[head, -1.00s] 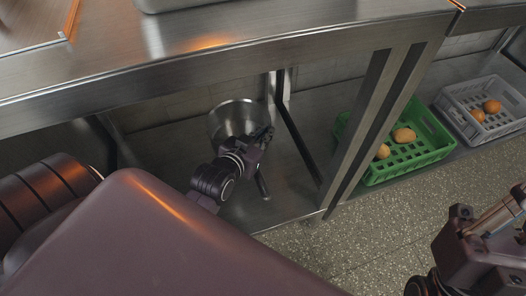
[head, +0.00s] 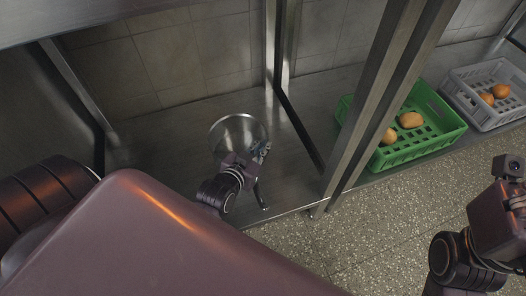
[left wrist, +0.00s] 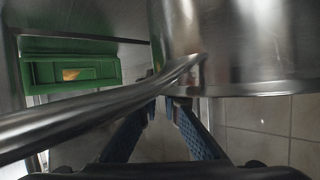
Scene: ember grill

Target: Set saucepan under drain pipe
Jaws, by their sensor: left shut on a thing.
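The shiny steel saucepan (head: 238,128) is on or just above the steel lower shelf under the counter; I cannot tell if it touches. Its long handle (left wrist: 90,112) crosses the left wrist view, with the pan body (left wrist: 240,50) at upper right. My left gripper (head: 262,150) is shut on the handle, close beside the pan. Its blue fingers (left wrist: 165,108) show below the handle. Upright metal members (head: 280,50) stand behind the pan to the right; I cannot tell whether one is the drain pipe. My right arm is at the right edge, its fingertips not clearly visible.
A green crate (head: 436,148) with potatoes and a grey crate (head: 490,120) with round brown items stand to the right, beyond a broad metal post (head: 385,80). The shelf (head: 175,140) is bare left of the pan. A tiled wall (head: 190,60) is behind.

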